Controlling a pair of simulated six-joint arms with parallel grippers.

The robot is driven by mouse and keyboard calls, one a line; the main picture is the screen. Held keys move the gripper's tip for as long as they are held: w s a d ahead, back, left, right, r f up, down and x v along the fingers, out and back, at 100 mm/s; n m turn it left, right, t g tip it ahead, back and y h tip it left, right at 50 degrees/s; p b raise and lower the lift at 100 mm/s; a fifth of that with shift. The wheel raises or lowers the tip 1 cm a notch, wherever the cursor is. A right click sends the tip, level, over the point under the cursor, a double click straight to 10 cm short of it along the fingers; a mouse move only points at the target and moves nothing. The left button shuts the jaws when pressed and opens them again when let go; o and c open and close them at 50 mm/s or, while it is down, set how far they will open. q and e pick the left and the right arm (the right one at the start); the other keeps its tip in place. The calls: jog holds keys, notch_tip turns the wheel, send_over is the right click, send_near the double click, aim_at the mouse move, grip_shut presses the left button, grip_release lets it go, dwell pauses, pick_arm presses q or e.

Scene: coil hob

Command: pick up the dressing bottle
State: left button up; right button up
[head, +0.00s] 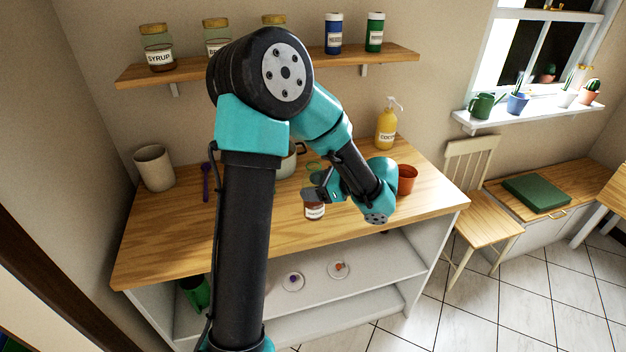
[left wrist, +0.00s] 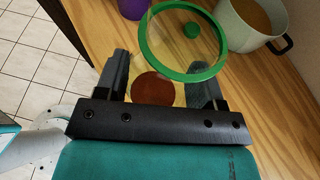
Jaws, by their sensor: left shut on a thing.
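The dressing bottle (head: 315,212) is clear with red-brown contents and a pale label. It is upright at the middle of the wooden counter, partly hidden by my left gripper (head: 318,193). My left gripper is shut on it from the right. In the left wrist view the bottle's green rim (left wrist: 147,38) shows beyond the jaws, and its red-brown contents (left wrist: 152,88) show between the two fingers of my left gripper (left wrist: 157,85). I cannot tell whether its base touches the counter. My right gripper is not in view.
A terracotta pot (head: 408,178) and a yellow pump bottle (head: 386,130) stand right of and behind the gripper. A pale pan (left wrist: 238,28) stands close behind the bottle. A beige cup (head: 154,168) and purple spoon (head: 205,182) are at the left. The counter's front left is clear.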

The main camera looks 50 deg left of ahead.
pick_arm(q)
jog(key=s+d, duration=0.4)
jog(key=shift+d+r, duration=0.35)
jog(key=shift+s, duration=0.15)
dwell(0.8)
